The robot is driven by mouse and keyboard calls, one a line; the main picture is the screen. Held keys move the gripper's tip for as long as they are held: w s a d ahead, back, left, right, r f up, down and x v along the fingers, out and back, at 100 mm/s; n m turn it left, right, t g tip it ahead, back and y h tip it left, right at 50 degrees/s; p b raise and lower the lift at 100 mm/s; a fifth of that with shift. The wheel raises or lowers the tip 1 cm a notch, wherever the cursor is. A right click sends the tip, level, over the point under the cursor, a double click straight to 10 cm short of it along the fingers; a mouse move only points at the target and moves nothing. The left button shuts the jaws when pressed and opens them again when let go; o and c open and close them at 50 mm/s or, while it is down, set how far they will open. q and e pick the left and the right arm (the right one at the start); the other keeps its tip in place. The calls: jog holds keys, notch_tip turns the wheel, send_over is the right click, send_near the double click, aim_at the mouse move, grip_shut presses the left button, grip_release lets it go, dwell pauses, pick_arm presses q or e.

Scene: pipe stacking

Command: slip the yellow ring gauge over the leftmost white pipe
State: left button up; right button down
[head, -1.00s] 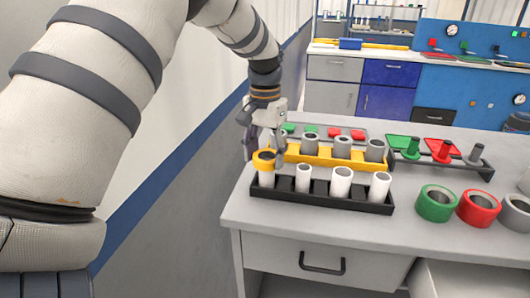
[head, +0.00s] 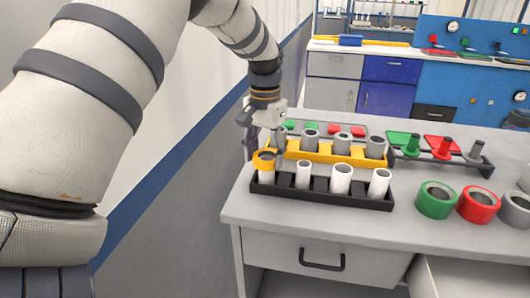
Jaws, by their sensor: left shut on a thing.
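The yellow ring gauge (head: 264,160) is at the top of the leftmost white pipe (head: 266,177). It appears to be around the pipe's upper end, with the white side showing below it. My left gripper (head: 265,152) comes down from above and is shut on the ring gauge, its fingers partly hidden behind and beside it. Other white pipes (head: 303,175) stand upright to the right in the same black rack (head: 320,193). My right gripper is out of view.
A yellow rack (head: 325,157) with grey pipes (head: 343,143) stands close behind the black rack. Green (head: 435,202) and red (head: 478,206) thick rings sit to the right. Pegs (head: 444,150) stand behind them. The table front (head: 300,222) is clear.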

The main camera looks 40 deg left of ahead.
pick_arm(q)
jog(key=o, duration=1.3)
notch_tip(320, 180, up, 12)
jog(key=shift+f, duration=0.1)
